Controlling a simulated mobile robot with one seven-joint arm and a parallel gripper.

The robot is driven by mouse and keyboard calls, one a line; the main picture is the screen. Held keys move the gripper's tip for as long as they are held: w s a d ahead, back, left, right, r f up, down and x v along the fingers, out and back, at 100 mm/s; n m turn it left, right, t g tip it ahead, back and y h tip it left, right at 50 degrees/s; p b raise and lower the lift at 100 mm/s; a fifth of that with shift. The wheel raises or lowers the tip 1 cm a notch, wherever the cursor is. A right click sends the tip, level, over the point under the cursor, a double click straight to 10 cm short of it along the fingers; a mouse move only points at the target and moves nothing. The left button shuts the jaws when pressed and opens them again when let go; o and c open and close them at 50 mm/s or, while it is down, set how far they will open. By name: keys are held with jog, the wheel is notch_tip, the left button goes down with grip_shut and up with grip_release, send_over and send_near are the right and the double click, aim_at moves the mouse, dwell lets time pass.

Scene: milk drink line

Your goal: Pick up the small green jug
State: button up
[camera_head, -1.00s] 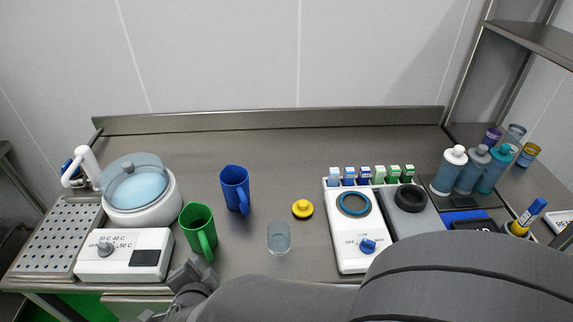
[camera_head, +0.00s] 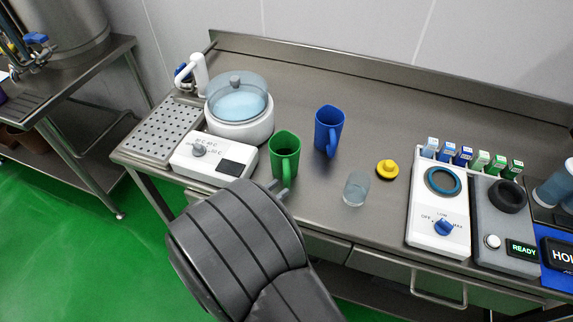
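The small green jug (camera_head: 284,160) stands upright on the steel counter, with its handle on the near side. A taller blue jug (camera_head: 328,132) stands to its right and a little farther back. My arm reaches up from the bottom of the view and hides most of my gripper. Only a small grey part of my gripper (camera_head: 285,190) shows, close to the near side of the green jug around its handle. I cannot tell whether it touches the handle or whether the fingers are open.
A white heating unit (camera_head: 215,160) and a lidded water bath (camera_head: 245,130) are left of the green jug. A clear glass (camera_head: 356,190) and a yellow stopper (camera_head: 387,169) are to the right. A white stirrer unit (camera_head: 437,205) is farther right. The counter's front edge lies close by.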

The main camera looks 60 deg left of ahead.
aim_at(287, 183)
jog(key=shift+s+r+m+h, duration=0.1)
jog(key=shift+s+m+h, duration=0.3)
jog(key=shift+m+h, duration=0.5)
jog(key=shift+x, duration=2.45)
jog(key=shift+c, duration=0.5)
grip_shut()
